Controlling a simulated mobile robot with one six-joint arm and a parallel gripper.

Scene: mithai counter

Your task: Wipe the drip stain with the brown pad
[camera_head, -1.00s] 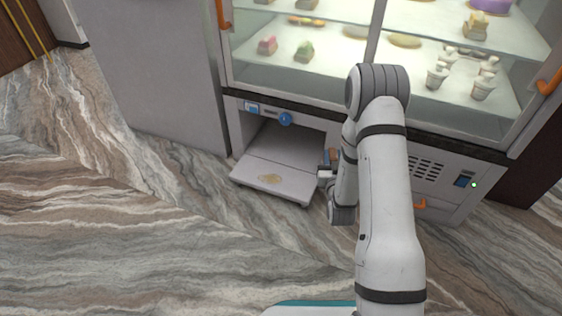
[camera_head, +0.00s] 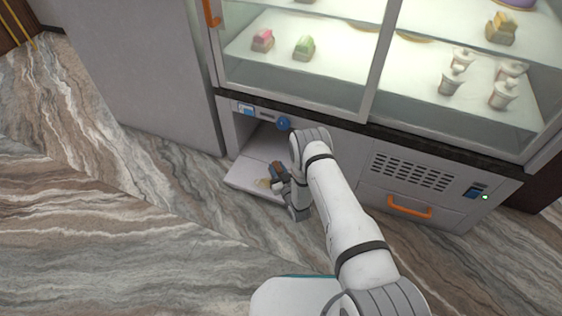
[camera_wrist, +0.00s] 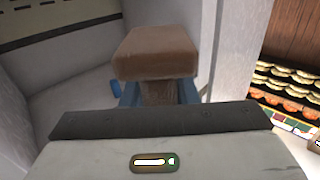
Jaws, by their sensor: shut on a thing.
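The brown pad (camera_wrist: 158,52) is a block seen close up in the wrist view, held at the end of my gripper (camera_wrist: 158,92). In the head view my gripper (camera_head: 279,180) is shut on the pad (camera_head: 276,170), over the low white shelf (camera_head: 240,176) at the bottom of the counter. The tan drip stain (camera_head: 263,183) shows on the shelf just left of my gripper. My gripper may cover part of it. I cannot tell whether the pad touches the shelf. The stain cannot be made out in the wrist view.
The glass display case (camera_head: 330,80) with sweets and white cups stands above. A blue knob (camera_head: 283,123) is over the shelf opening. An orange drawer handle (camera_head: 409,207) is to the right. A grey panel (camera_head: 160,80) borders the left. The marbled floor (camera_head: 130,240) in front is open.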

